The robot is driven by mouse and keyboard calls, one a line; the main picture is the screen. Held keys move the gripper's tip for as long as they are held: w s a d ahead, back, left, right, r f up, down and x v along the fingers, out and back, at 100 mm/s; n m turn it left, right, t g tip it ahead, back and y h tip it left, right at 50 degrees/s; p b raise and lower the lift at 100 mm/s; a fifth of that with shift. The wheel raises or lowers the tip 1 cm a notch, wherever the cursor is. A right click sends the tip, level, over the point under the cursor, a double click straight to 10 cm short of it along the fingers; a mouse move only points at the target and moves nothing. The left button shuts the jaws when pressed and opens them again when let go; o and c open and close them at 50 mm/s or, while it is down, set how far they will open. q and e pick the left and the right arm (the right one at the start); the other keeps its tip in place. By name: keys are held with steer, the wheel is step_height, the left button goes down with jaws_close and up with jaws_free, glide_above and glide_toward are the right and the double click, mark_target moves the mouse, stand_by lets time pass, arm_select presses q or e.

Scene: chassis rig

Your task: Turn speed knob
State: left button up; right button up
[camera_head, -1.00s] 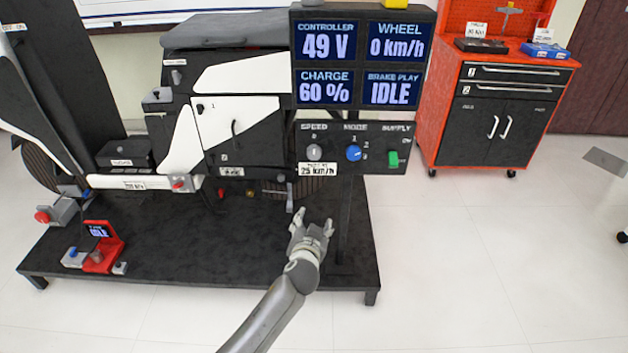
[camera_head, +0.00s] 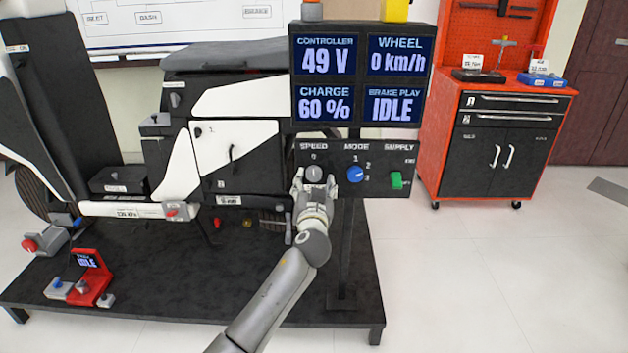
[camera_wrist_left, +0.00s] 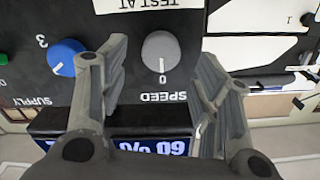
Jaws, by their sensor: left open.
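The grey speed knob (camera_head: 314,174) sits on the black control panel (camera_head: 383,183) under the display. Its pointer is near the 0 mark. My left gripper (camera_head: 313,187) is open in front of the knob, seen from behind in the head view. In the left wrist view the speed knob (camera_wrist_left: 161,51) shows upside down, between and beyond the two open fingers of the left gripper (camera_wrist_left: 163,80). I cannot tell from these views whether the fingers touch it. The label below the knob is mostly hidden by the gripper in the head view. My right gripper is not in view.
The blue mode knob (camera_head: 356,174) and green supply switch (camera_head: 396,180) are right of the speed knob. The display (camera_head: 361,77) above reads 49 V, 0 km/h, 60 % and IDLE. A black platform (camera_head: 180,275) lies below. A red tool cabinet (camera_head: 506,140) stands at right.

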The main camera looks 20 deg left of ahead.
mark_target(314, 175)
arm_select(q)
steer(key=shift+x, duration=1.7)
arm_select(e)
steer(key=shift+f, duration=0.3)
arm_select(q)
steer(key=c, duration=1)
steer(key=shift+c, duration=0.2)
